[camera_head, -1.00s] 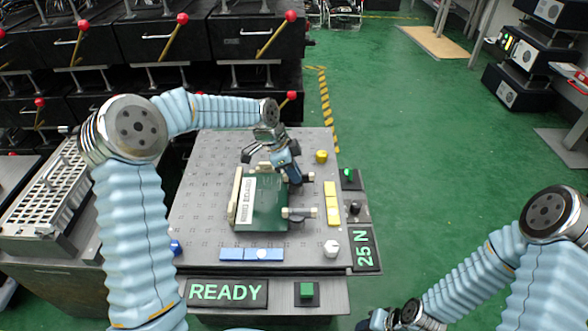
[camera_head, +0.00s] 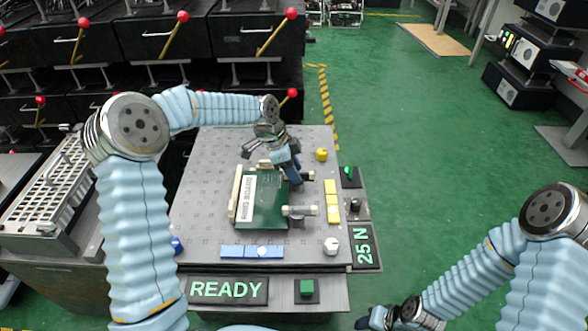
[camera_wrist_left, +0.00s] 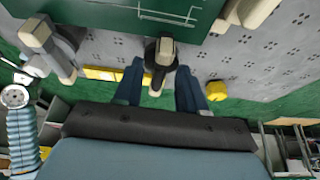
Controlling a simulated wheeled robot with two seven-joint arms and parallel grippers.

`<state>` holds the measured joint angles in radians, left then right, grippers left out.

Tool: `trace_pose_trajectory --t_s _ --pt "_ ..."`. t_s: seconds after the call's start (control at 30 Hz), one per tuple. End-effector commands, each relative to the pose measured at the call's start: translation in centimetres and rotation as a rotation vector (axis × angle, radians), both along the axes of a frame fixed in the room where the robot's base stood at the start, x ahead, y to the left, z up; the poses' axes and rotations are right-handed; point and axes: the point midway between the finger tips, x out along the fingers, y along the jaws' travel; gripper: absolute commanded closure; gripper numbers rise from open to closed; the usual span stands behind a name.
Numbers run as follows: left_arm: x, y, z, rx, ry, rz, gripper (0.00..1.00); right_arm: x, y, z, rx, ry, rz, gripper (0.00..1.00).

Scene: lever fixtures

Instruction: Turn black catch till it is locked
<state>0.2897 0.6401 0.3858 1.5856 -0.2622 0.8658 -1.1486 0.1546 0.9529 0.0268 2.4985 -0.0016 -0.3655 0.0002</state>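The green board (camera_head: 268,203) lies on the grey perforated plate, with a white label at its left edge. A dark catch with a pale tip (camera_wrist_left: 160,62) is at the board's edge in the left wrist view; in the head view my gripper partly covers it. My left gripper (camera_head: 294,180) is over the board's upper right corner. In the wrist view its two blue fingers (camera_wrist_left: 160,75) are apart, on either side of the catch; contact cannot be told. A second clamp (camera_head: 300,211) with pale ends is at the board's right edge. My right gripper (camera_head: 372,320) is at the bottom edge, partly cut off.
Yellow blocks (camera_head: 331,202), a yellow knob (camera_head: 321,154) and a white knob (camera_head: 332,246) stand on the plate's right side. Blue blocks (camera_head: 251,252) lie in front. One display (camera_head: 226,291) reads READY, another (camera_head: 366,246) reads 25 N. The green floor at right is open.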

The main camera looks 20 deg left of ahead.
Motion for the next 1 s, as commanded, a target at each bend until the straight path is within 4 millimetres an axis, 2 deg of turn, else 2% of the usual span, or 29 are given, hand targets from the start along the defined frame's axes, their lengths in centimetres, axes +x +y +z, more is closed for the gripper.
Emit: trace_pose_trajectory --t_s 0.17,0.27,0.7,0.83,1.0 --pt "0.0 0.0 0.2 0.000 0.000 0.000 0.60 0.0 0.0 0.0 0.000 0.000 0.000 0.57" --pt "0.0 0.4 1.1 0.000 -0.003 0.002 0.60 0.0 0.0 0.0 0.000 0.000 0.000 0.57" --pt "-1.1 4.2 10.3 0.001 -0.003 0.002 0.60 0.0 0.1 0.3 0.001 0.000 0.001 0.57" --pt "-1.2 4.8 11.9 -0.001 -0.002 0.002 0.60 0.0 0.1 0.4 0.001 0.000 0.001 0.57" --pt "-1.4 5.1 12.7 0.000 0.000 0.000 0.60 0.0 0.1 0.4 0.002 0.001 0.003 0.57"
